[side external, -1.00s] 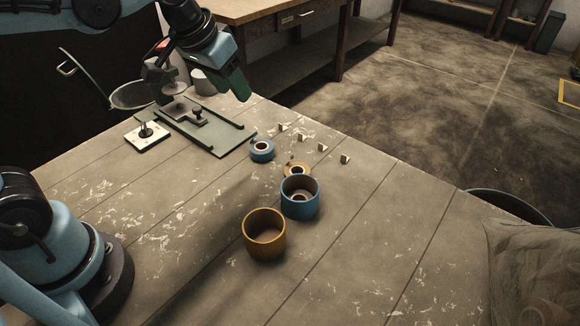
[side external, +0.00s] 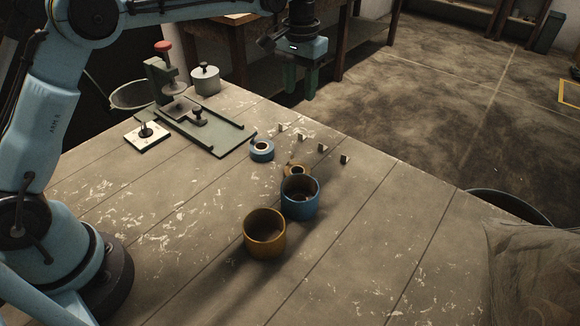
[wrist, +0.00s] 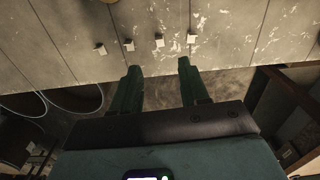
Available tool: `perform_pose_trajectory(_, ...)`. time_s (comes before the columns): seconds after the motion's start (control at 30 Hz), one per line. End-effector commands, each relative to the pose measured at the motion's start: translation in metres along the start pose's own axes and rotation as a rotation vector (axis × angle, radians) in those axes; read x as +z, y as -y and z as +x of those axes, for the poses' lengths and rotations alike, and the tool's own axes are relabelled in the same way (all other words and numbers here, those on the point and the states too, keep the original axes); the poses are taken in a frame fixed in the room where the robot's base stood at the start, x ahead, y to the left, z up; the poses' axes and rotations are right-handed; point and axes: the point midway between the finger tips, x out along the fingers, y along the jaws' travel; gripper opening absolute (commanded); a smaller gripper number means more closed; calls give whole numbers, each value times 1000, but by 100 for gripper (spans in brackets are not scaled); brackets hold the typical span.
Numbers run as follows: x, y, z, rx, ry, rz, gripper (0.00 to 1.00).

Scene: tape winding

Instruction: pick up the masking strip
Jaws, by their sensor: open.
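Several small pale upright pieces (side external: 322,147) stand in a row near the table's far edge; I cannot tell which is the masking strip. They show in the wrist view (wrist: 159,41) as small light tabs, just beyond my fingertips. My gripper (side external: 301,90) points down, beyond the table's far edge, behind the row in the side view. Its two green fingers (wrist: 158,67) are apart with nothing between them. A blue tape roll (side external: 262,157) and a tan roll (side external: 290,168) lie on the table nearer the side camera.
A blue cup (side external: 300,205) and an ochre cup (side external: 264,246) stand mid-table. A press (side external: 160,75), a green plate (side external: 215,137), a lidded grey pot (side external: 206,82) and a white plate with a knob (side external: 146,138) are at the back left.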

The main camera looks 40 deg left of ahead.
Motion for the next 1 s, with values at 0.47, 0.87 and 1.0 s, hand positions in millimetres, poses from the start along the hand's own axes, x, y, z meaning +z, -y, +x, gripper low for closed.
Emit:
perform_pose_trajectory(0.47,-1,-1,62,-1,4,0,45)
perform_pose_trajectory(0.87,-4,-2,102,-1,4,1,45)
perform_pose_trajectory(1.0,-3,-2,118,-1,4,0,45)
